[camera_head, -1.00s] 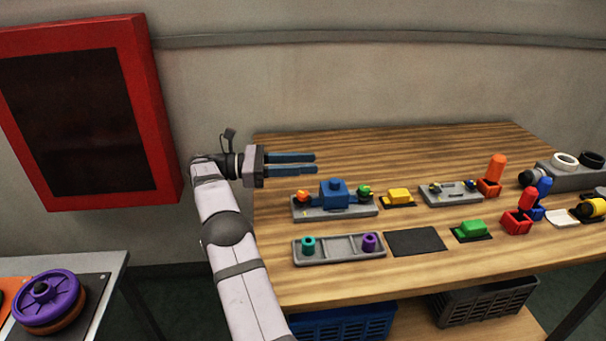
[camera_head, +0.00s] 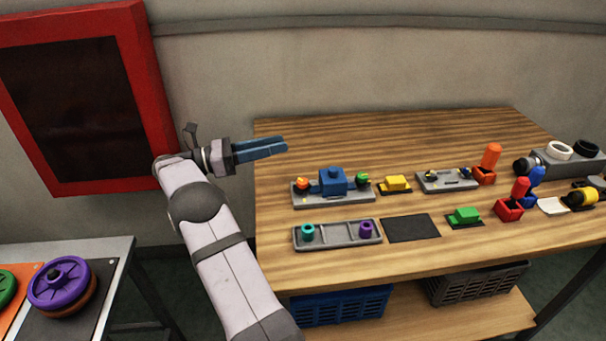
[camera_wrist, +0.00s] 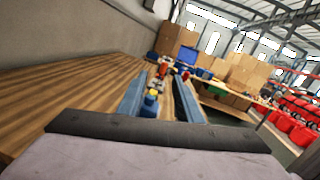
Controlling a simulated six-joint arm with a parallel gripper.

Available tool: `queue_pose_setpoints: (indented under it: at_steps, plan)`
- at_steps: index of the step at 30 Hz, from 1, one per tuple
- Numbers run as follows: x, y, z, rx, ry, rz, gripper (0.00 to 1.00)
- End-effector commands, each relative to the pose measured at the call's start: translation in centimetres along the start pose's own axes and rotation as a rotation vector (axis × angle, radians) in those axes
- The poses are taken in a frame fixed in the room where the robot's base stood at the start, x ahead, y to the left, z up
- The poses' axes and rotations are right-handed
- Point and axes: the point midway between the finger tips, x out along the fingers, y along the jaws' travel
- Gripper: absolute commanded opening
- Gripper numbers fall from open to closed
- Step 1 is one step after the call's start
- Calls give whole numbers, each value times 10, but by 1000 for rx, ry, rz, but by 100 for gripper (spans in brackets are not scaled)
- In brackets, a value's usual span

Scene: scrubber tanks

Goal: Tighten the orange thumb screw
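The orange thumb screw (camera_head: 302,184) sits at the left end of a grey plate (camera_head: 345,197) on the wooden table. A blue block (camera_head: 332,180) stands in the middle of that plate, and a green thumb screw (camera_head: 362,179) is at its right end. My gripper (camera_head: 287,147) is in the air above the table's left part, up and to the left of the orange screw, pointing right. Its two blue fingers are apart and empty. In the wrist view the open fingers (camera_wrist: 160,98) frame small blue and orange parts beyond them, too small to identify surely.
A grey tray (camera_head: 337,242) with teal and purple knobs lies in front. A yellow block (camera_head: 396,184), a green block (camera_head: 464,216) and a dark mat (camera_head: 411,228) lie to the right. A red-framed cabinet (camera_head: 160,95) hangs at left. The table's back left is clear.

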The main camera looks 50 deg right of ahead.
Motion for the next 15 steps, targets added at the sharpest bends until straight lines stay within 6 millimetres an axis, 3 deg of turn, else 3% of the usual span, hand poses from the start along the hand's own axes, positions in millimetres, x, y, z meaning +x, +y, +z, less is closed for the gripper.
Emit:
queue_pose_setpoints:
  at_steps: [8,12,15]
  plan:
    - [-2,-4,-71,-127,-80,168,32]
    - [2,-6,-115,-96,-62,253,32]
    - [2,-3,-130,-11,-25,296,32]
